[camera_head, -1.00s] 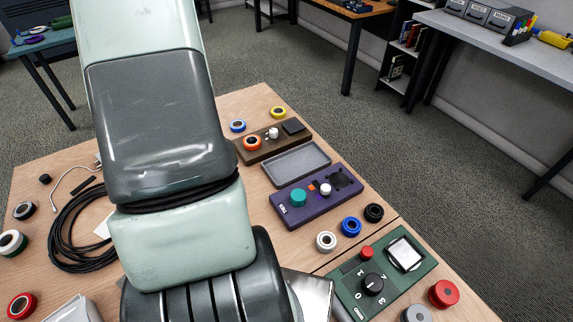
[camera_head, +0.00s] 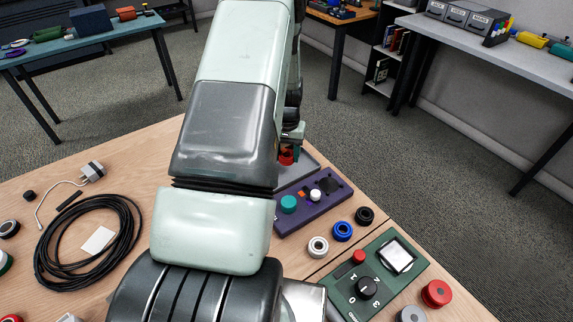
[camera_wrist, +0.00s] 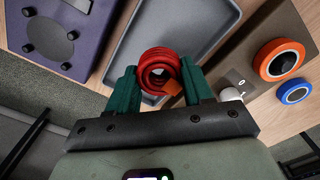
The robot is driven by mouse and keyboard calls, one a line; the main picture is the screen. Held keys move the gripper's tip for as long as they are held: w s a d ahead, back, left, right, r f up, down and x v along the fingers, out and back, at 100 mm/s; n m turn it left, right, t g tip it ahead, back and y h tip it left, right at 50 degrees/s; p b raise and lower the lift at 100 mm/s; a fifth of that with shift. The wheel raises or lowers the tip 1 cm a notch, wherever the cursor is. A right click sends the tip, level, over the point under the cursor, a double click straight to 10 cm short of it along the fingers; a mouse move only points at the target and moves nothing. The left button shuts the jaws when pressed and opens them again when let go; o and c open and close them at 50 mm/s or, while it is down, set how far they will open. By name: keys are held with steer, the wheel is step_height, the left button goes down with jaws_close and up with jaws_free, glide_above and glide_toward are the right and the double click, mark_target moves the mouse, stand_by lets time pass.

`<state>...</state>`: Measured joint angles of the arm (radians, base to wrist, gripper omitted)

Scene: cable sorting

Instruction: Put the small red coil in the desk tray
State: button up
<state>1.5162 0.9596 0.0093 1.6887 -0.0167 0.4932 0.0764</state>
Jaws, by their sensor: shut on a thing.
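The small red coil (camera_wrist: 158,70) is held between the two green fingers of my gripper (camera_wrist: 157,85) in the wrist view. An orange tag shows on the coil's near side. In the head view the red coil (camera_head: 286,157) shows just beyond my arm, partly hidden, with my gripper (camera_head: 289,146) above it. The grey desk tray (camera_wrist: 136,52) lies behind the coil in the wrist view, and the coil overlaps its area. In the head view only the tray's right part (camera_head: 306,168) shows past my arm. I cannot tell whether the coil touches the tray.
A purple panel (camera_head: 328,205) with knobs sits beside the tray. A brown panel (camera_wrist: 240,62) lies on its other side, with an orange coil (camera_wrist: 280,60) and a blue coil (camera_wrist: 295,92) nearby. A green control box (camera_head: 372,284) stands at the near right.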

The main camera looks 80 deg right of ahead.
mark_target(286, 171)
steer(key=shift+f, duration=2.3)
steer(key=shift+f, duration=0.15)
steer(key=o, duration=1)
steer(key=shift+c, duration=0.2)
step_height(286, 171, up, 12)
steer(key=shift+r, duration=0.2)
